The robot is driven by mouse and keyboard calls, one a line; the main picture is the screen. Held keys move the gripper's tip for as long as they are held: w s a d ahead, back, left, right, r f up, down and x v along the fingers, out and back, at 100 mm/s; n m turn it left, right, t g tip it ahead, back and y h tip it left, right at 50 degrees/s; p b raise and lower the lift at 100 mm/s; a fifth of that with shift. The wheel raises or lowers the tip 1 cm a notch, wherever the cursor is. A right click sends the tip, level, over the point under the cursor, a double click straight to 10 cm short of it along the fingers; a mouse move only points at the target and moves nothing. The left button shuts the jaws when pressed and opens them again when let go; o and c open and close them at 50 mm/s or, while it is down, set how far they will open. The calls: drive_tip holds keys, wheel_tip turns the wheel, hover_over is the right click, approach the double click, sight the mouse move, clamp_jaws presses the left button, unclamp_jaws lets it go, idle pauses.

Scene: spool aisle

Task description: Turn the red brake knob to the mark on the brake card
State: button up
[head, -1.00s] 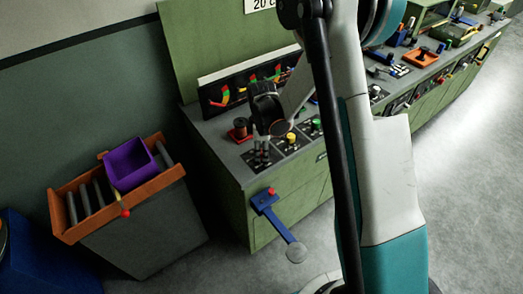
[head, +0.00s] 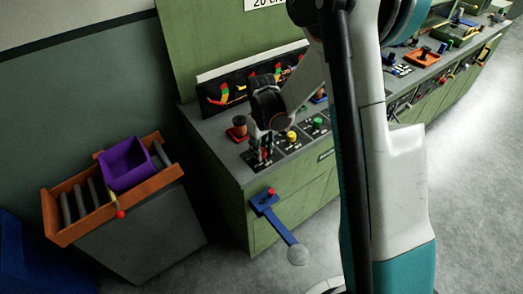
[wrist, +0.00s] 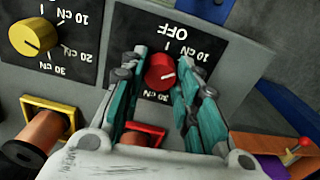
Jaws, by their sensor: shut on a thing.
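The red brake knob (wrist: 160,72) sits on a black dial plate marked OFF, 10 cN and 30 cN in the wrist view. Its white pointer line points right, near the 10 cN side. My gripper (wrist: 163,75) is shut on the knob, with a teal finger on each side of it.
Yellow (head: 291,136) and green (head: 317,121) knobs stand right of my gripper. A spool (head: 239,128) on a red base stands close behind it. A blue crank lever (head: 277,221) juts from the bench front. An orange tray (head: 66,237) with a purple bin (head: 125,164) is left.

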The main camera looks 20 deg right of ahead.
drive_tip(key=m+b, duration=0.1)
drive_tip(key=m, duration=0.4)
drive_tip(key=shift+m, duration=0.3)
drive_tip(key=m+b, duration=0.1)
drive_tip(key=m, duration=0.4)
drive_tip(key=shift+d+m, duration=0.1)
drive_tip(key=shift+m, duration=0.3)
drive_tip(key=o, duration=1.1)
drive_tip(key=shift+c, duration=0.2)
drive_tip(key=shift+r, duration=0.1)
wheel_tip(320, 180, up, 12)
